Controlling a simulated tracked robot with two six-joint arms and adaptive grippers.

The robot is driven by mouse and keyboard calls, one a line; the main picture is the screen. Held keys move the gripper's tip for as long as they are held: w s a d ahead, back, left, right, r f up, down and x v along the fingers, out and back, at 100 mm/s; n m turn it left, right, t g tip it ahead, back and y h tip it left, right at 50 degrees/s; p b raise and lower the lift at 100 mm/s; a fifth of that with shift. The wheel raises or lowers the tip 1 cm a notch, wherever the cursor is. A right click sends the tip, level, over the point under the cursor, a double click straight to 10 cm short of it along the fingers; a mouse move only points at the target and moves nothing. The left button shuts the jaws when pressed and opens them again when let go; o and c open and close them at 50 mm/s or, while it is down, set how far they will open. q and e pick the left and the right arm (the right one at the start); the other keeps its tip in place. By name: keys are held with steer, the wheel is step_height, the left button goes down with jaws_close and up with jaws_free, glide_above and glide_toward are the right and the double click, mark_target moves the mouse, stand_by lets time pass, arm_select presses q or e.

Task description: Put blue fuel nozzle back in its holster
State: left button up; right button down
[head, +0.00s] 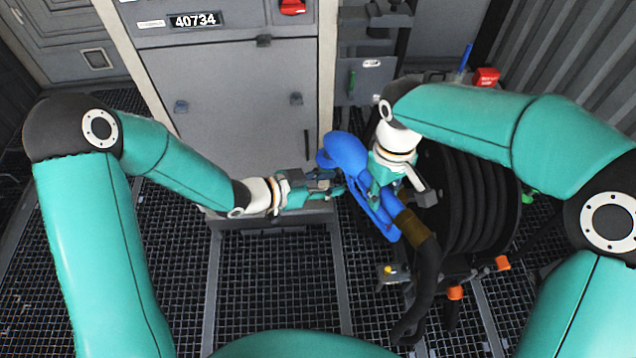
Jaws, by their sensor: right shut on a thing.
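The blue fuel nozzle (346,153) is in the middle of the head view, tilted, with its rounded blue end up and left. Its lower end joins a brown collar (414,226) and a black hose. My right gripper (383,182) is shut on the nozzle's body from above and partly covers it. My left gripper (326,184) is just left of the nozzle, its fingertips close to the blue body. I cannot tell whether they touch it or how wide they are. I cannot make out the holster for certain.
A black hose reel (478,200) stands right of the nozzle, behind my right arm. A grey cabinet (235,95) numbered 40734 stands at the back. A dark bracket assembly (375,18) is at the top. Orange-tipped parts (455,292) stick out below the reel. The grating floor (270,270) is open at front left.

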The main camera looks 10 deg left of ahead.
mark_target(349, 181)
arm_select(q)
steer(key=x, duration=0.8)
steer(key=shift+d, duration=0.15)
steer(key=shift+f, duration=0.1)
steer(key=shift+c, duration=0.3)
jaws_close()
arm_select(e)
steer(key=shift+w, duration=0.1)
steer(key=c, duration=0.8)
jaws_free()
arm_select(q)
steer(key=shift+w, duration=0.1)
arm_select(e)
steer(key=shift+o, duration=0.2)
steer(key=shift+r, duration=0.15)
